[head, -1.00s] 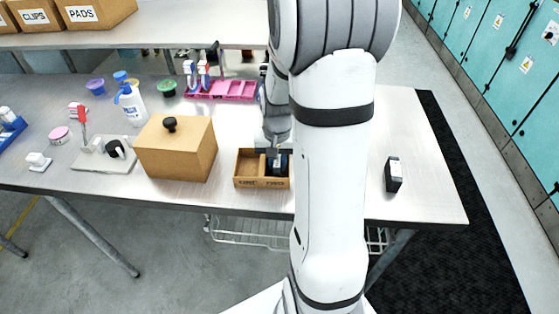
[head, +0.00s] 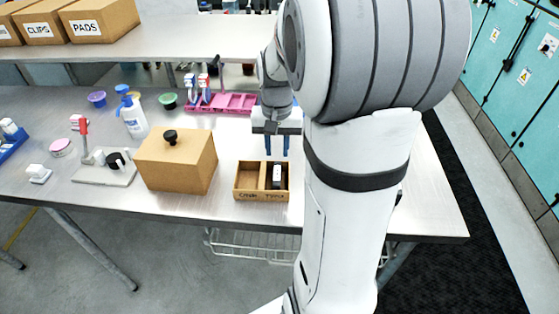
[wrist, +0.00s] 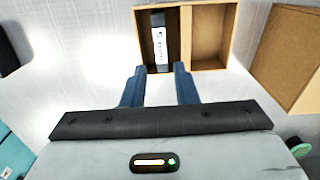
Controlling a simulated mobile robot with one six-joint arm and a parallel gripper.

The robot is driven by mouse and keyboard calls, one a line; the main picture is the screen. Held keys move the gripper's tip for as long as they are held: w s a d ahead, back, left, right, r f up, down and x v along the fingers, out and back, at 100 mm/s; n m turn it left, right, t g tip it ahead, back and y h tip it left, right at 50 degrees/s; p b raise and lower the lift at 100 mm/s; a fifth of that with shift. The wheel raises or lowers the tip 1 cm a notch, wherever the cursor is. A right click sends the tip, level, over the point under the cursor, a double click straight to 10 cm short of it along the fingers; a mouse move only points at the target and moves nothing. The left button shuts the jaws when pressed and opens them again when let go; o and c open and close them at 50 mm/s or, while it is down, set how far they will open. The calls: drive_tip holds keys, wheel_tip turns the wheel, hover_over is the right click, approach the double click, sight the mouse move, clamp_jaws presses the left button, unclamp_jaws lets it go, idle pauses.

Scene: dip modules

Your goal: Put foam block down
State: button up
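A dark block with a white label (head: 277,177) stands in the right compartment of a small two-part brown tray (head: 240,194). I cannot tell for sure that it is the foam block, but it is the thing at my gripper. My gripper (head: 276,153) is open and empty, just behind and above the tray, apart from the block. In the wrist view the block (wrist: 158,42) lies in the left compartment of the tray (wrist: 212,66), beyond my open gripper (wrist: 159,69). The tray's other compartment is empty.
A brown box with a black knob (head: 180,165) stands left of the tray. A pink rack (head: 230,103) is behind it. A white bottle (head: 134,118) and a small stand (head: 105,172) are further left. A dark object (wrist: 8,50) is at the wrist view's left edge. My arm hides the right tabletop.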

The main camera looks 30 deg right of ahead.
drive_tip(key=s+a+r+n+t, duration=0.1)
drive_tip(key=s+a+r+n, duration=0.1)
drive_tip(key=s+a, duration=0.4)
drive_tip(key=s+a+r+n+t, duration=0.2)
drive_tip(key=s+a+n, duration=0.2)
drive_tip(key=s, duration=0.3)
drive_tip(key=shift+a+r, duration=0.25)
drive_tip(key=shift+a, duration=0.65)
